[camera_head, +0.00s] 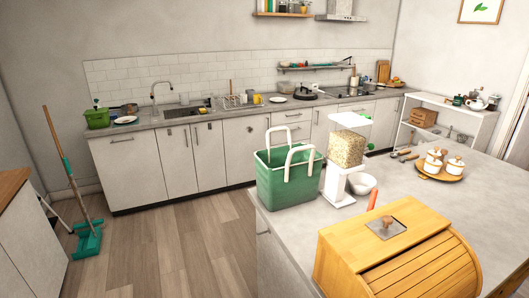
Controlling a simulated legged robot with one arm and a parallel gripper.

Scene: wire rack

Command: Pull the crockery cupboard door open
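A row of light grey cupboard doors (177,172) with small metal handles runs under the worktop along the back wall. All the doors in this row look shut. I cannot tell which one is the crockery cupboard. Another light grey cabinet (28,248) with a wooden top stands at the left edge. My gripper does not show in this view.
The island worktop (420,205) fills the right front, with a green basket (288,182), a grain dispenser (346,158) and a wooden bread bin (390,255). A broom and green dustpan (88,240) stand at left. The wooden floor (170,245) between is clear.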

